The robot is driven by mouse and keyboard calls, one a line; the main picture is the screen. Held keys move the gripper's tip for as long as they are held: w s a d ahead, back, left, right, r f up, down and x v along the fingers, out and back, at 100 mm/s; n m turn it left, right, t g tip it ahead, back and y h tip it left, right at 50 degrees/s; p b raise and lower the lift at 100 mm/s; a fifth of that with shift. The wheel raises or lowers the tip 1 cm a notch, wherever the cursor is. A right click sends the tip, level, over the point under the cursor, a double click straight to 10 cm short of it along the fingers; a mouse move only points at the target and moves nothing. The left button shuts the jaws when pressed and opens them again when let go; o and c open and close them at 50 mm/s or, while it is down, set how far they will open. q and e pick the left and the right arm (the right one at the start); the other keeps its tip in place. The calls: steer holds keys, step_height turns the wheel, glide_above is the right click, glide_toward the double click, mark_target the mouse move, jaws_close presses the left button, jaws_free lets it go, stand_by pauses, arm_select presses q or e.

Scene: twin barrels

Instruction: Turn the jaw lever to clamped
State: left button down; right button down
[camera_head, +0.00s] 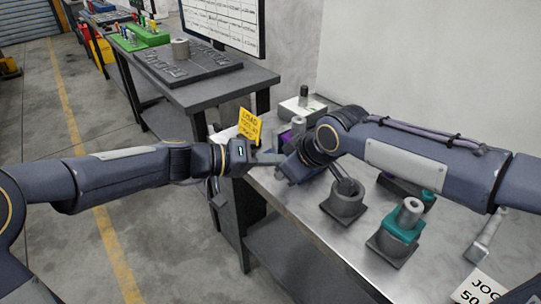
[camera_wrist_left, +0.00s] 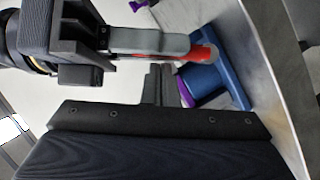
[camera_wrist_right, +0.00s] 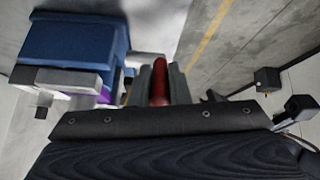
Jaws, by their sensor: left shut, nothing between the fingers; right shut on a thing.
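The jaw lever has a red handle (camera_wrist_right: 159,82), which sits between the closed fingers of my right gripper (camera_wrist_right: 165,85) in the right wrist view. Its red end (camera_wrist_left: 203,54) pokes out past the right gripper's grey fingers in the left wrist view. It is beside a blue block (camera_wrist_left: 215,82) with purple parts; the blue block also shows in the right wrist view (camera_wrist_right: 75,38). My left gripper (camera_head: 268,158) is shut and empty, close to the right gripper (camera_head: 288,168) in the head view. There the arms hide the lever, and its setting cannot be read.
A yellow sign (camera_head: 250,125) stands behind the left gripper. A grey cup (camera_head: 344,203) and a teal fixture (camera_head: 400,232) stand on the metal bench (camera_head: 318,245), right of the grippers. A dark table (camera_head: 225,88) with a grey tray is farther back. The floor at left is clear.

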arm_select(q)
steer(key=shift+s, duration=0.1)
arm_select(e)
steer(key=shift+r, duration=0.1)
arm_select(q)
steer(key=shift+s+d+f, duration=0.3)
steer(key=shift+s+f, duration=0.1)
steer(key=shift+s, duration=0.05)
arm_select(e)
steer(key=shift+w, duration=0.1)
steer(key=c, duration=1.4)
jaws_free()
steer(key=shift+o, duration=0.2)
arm_select(q)
steer(key=shift+a, duration=0.1)
